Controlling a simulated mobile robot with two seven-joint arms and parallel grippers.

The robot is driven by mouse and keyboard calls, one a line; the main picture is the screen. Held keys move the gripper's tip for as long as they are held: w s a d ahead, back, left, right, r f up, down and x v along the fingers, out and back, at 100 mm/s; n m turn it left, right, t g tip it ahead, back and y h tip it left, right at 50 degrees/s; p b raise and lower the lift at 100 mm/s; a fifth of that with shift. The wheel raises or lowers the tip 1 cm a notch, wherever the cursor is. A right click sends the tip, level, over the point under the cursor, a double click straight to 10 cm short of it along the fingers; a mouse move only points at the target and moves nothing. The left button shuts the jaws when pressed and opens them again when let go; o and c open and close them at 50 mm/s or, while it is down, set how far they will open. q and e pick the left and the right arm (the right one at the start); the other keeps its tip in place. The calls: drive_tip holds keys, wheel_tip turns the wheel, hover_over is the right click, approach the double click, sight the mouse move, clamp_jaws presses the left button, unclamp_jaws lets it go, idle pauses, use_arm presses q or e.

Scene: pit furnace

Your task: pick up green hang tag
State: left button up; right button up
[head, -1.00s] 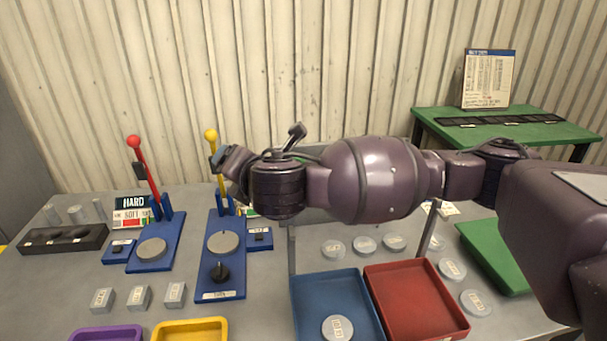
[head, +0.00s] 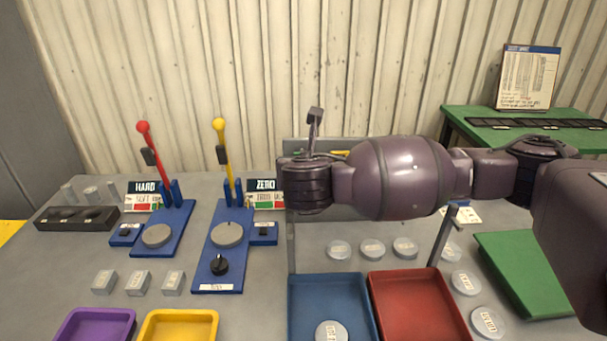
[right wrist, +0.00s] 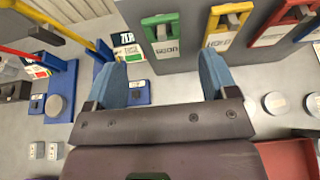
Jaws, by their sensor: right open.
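The green hang tag (right wrist: 163,38) hangs on a grey rack (right wrist: 185,80) at the top of the right wrist view, with a white label below its green top. My right gripper (right wrist: 163,74) is open and empty. My left gripper is not in view.
A yellow tag (right wrist: 230,22) and a red tag (right wrist: 284,28) hang beside the green one. A yellow lever (head: 223,160) and a red lever (head: 154,157) stand to the left. A blue tray (head: 292,308) and a red tray (head: 455,308) lie in front.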

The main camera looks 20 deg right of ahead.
drive_tip(key=b+x, duration=0.2)
drive_tip(key=x, duration=0.5)
drive_tip(key=shift+s+d+f, duration=0.1)
drive_tip(key=shift+d+f, duration=0.05)
drive_tip(key=shift+c, duration=0.5)
drive_tip(key=c, duration=0.9)
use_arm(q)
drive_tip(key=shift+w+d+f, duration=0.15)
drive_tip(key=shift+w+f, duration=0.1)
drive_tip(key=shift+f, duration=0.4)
